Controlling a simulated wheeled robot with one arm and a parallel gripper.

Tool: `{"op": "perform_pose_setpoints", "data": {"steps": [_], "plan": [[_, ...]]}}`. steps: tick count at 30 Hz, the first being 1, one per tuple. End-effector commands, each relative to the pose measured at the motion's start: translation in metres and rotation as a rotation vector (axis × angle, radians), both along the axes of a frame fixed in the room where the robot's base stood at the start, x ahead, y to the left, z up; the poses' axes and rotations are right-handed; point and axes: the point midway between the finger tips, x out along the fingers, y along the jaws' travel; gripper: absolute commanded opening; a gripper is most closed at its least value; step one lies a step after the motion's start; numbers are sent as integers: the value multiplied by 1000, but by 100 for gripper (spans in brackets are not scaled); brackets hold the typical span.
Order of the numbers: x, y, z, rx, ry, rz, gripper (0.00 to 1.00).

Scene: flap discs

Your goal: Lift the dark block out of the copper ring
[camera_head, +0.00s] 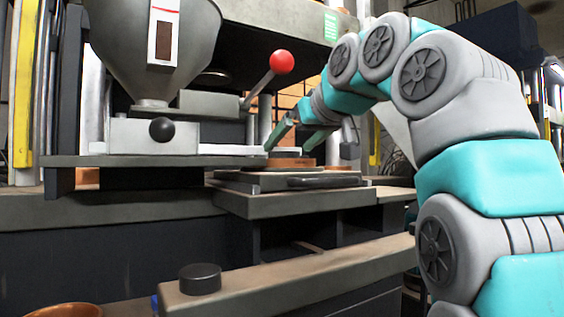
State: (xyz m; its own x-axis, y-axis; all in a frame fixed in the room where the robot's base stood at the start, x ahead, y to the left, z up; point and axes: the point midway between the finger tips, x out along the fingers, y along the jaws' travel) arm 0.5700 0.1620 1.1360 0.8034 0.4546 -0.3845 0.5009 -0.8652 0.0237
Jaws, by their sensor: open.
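A copper-brown ring (291,163) lies on a grey plate of the press, near the middle of the picture. A flat greyish piece (287,152) shows just above the ring, between my fingertips. I cannot tell whether it is the dark block or how deep it sits in the ring. My gripper (286,149) reaches down from the upper right with its two greenish fingers apart. The fingertips are on either side of the piece, close over the ring. Whether they touch it cannot be seen.
A lever with a red knob (281,62) and a grey hopper (153,45) stand left of my gripper. A dark handle (323,182) lies in front of the ring. A dark round puck (200,279) sits on the front beam (300,272). An orange-brown bowl (63,310) shows at lower left.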

Motion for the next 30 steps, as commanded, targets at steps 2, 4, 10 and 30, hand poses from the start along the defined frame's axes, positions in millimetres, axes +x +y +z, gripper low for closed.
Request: {"op": "perform_pose_setpoints", "data": {"steps": [2,4,10,30], "plan": [[4,2,-3,0,0,0,95],[9,4,-6,0,-1,-1,95],[32,14,-20,-1,0,-2,95],[41,19,-24,1,-2,-1,57]]}}
